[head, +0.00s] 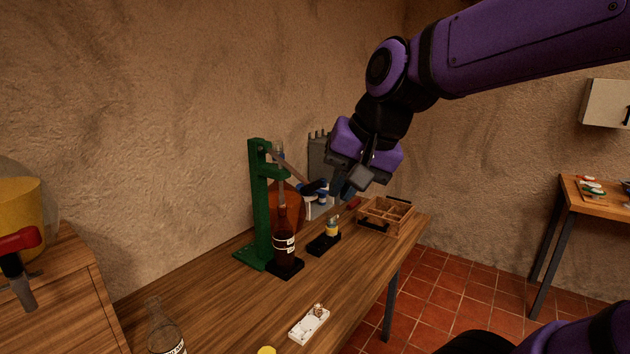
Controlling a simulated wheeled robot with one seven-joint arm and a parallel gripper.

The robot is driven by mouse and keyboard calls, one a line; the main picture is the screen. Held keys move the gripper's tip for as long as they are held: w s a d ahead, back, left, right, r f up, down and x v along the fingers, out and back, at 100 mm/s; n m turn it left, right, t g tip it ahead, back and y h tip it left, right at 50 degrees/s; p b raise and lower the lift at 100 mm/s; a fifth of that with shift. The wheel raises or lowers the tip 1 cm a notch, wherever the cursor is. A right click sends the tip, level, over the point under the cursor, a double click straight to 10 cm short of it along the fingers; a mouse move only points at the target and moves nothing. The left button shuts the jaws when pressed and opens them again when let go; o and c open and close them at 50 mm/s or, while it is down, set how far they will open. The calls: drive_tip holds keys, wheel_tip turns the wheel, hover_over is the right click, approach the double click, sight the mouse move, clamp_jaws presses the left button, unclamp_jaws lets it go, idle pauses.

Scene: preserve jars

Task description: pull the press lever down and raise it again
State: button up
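The green press (261,200) stands upright on the wooden table. Its grey lever (284,165) slopes down to the right from the top of the post, ending in a dark handle (311,188). A dark labelled bottle (284,247) stands under the press on a black base. My gripper (336,192) reaches down from the upper right, with its fingertips close to the right end of the handle. I cannot tell whether they touch it. The view does not show clearly how far apart the fingers are.
A small jar with a yellow band (332,229) stands on a black pad right of the bottle. A wooden crate (391,222) is farther right. A white holder (309,325) and a clear bottle (165,330) are at the front. An orange-brown rounded thing (291,196) is behind the press.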

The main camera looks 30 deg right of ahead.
drive_tip(key=w+d+m, duration=0.2)
drive_tip(key=w+m, duration=0.1)
drive_tip(key=m, duration=0.1)
drive_tip(key=w+d+m+y, duration=0.1)
drive_tip(key=w+d+m, duration=0.2)
drive_tip(key=w+m, duration=0.1)
drive_tip(key=w+d+m+t, duration=0.1)
drive_tip(key=w+d+m, duration=0.1)
drive_tip(key=m, duration=0.3)
drive_tip(key=shift+w+d+r+y, duration=0.15)
drive_tip(key=shift+w+y, duration=0.15)
drive_tip(key=shift+w, duration=0.55)
clamp_jaws()
drive_tip(key=m+t, duration=0.2)
drive_tip(key=m, duration=1)
approach(315, 186)
drive_tip(key=x, duration=0.7)
drive_tip(key=shift+w, duration=0.2)
